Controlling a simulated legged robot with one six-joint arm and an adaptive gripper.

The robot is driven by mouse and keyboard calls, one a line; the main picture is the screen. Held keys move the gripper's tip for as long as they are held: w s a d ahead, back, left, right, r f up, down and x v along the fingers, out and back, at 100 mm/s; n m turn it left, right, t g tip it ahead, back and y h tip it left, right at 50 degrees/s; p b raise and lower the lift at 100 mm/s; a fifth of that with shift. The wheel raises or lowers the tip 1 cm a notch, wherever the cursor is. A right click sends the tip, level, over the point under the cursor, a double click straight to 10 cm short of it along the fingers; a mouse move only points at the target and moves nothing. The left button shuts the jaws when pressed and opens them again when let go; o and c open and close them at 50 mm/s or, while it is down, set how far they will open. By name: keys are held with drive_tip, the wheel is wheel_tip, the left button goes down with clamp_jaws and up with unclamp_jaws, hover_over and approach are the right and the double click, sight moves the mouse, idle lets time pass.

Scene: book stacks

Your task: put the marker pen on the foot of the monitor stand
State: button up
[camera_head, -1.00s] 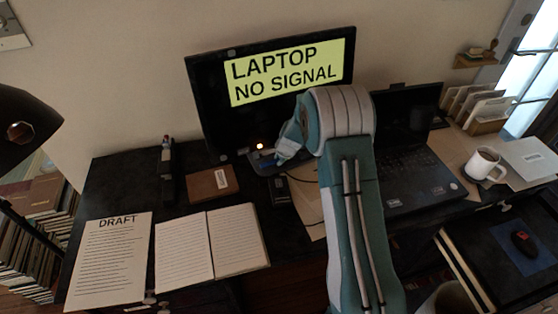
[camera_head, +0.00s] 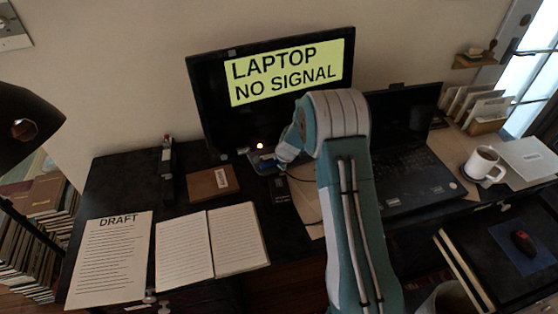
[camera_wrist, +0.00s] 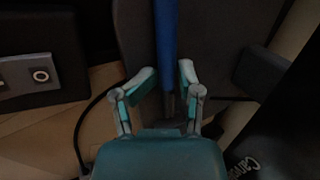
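The blue marker pen (camera_wrist: 167,45) lies on the dark foot of the monitor stand (camera_wrist: 215,45) in the wrist view, its dark end pointing toward my gripper. My gripper (camera_wrist: 166,73) is open, with one finger on each side of the pen and a gap on both sides. In the head view, my gripper (camera_head: 268,161) is low in front of the monitor (camera_head: 215,115), over the foot. The pen is small and partly hidden there. The top end of the pen runs out of the wrist view.
A black box-like device (camera_wrist: 40,55) and a cable lie left of the foot in the wrist view. The laptop (camera_head: 410,165) stands right of my arm. A brown box (camera_head: 212,183), an open notebook (camera_head: 212,240) and a mug (camera_head: 483,163) are on the desk.

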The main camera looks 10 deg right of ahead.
drive_tip(key=shift+w+f, duration=0.1)
drive_tip(key=shift+f, duration=0.15)
drive_tip(key=shift+r, duration=0.1)
drive_tip(key=shift+r, duration=0.4)
drive_tip(key=s+a+r+n, duration=0.1)
drive_tip(key=s+r+n, duration=0.3)
drive_tip(key=s+r, duration=0.8)
drive_tip(key=s+a+r+n, duration=0.1)
drive_tip(key=s+r+n, duration=0.45)
drive_tip(key=r, duration=0.95)
drive_tip(key=s+r+n, duration=0.2)
drive_tip(key=s+n, duration=0.1)
drive_tip(key=s, duration=0.8)
drive_tip(key=s+r+n+h, duration=0.1)
drive_tip(key=s+r+n, duration=0.1)
drive_tip(key=s, duration=0.9)
drive_tip(key=shift+n+t, duration=0.3)
drive_tip(key=shift+n, duration=0.25)
